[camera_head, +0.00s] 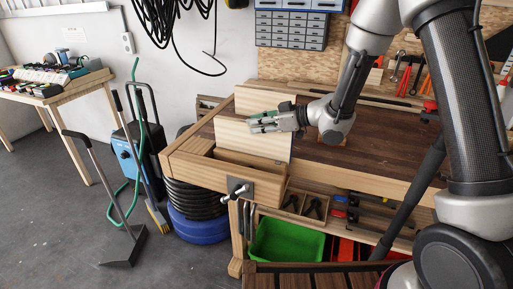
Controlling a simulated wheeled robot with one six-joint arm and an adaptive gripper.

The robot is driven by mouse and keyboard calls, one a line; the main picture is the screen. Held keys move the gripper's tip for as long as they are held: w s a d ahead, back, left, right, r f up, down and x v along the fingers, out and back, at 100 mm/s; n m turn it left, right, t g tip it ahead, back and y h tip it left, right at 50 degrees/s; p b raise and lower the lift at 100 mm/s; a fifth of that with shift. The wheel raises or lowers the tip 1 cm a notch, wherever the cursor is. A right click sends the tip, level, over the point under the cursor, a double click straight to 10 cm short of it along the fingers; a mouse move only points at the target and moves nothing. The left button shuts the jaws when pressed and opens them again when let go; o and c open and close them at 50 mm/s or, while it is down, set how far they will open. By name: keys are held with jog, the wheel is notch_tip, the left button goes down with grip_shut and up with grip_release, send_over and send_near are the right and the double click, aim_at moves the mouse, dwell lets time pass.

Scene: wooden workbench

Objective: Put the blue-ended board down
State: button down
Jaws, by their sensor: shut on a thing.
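A pale wooden board (238,138) stands at the left end of the workbench (370,165), its broad face toward the camera. No blue end shows on it in this view. My gripper (254,123) reaches in from the right, fingers pointing left, and overlaps the upper part of the board. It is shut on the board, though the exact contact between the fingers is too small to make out. A second pale wooden surface (262,98) shows just above and behind the gripper; I cannot tell whether it is the same board.
A vise (238,190) is on the bench's front left corner. A green bin (286,243) sits on the shelf below. Tools hang on the back panel (405,70). The dark bench top right of my gripper looks mostly clear. A side table (60,90) stands far left.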

aim_at(259, 139)
jog(key=shift+f, duration=3.2)
jog(key=c, duration=1.3)
grip_release()
jog(key=shift+r, duration=0.2)
jog(key=v, duration=1.2)
